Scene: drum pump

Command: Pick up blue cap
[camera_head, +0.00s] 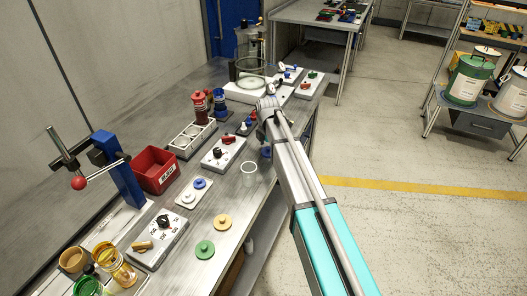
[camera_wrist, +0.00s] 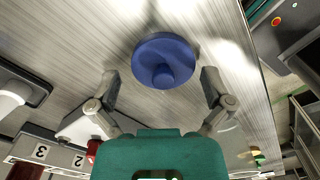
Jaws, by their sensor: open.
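The blue cap (camera_wrist: 163,58) is round with a raised knob and lies on the bare metal table top. In the wrist view it sits between and slightly beyond the fingertips of my gripper (camera_wrist: 160,88). My gripper is open, with one finger on each side of the cap and gaps between; neither finger appears to touch it. In the head view a bit of blue (camera_head: 266,152) shows beside my arm near the table's edge, apparently this cap, partly hidden. My gripper's fingers are hidden behind my arm there.
Another blue cap (camera_head: 200,183) lies on a small white plate. Green (camera_head: 205,249) and tan caps lie in front.

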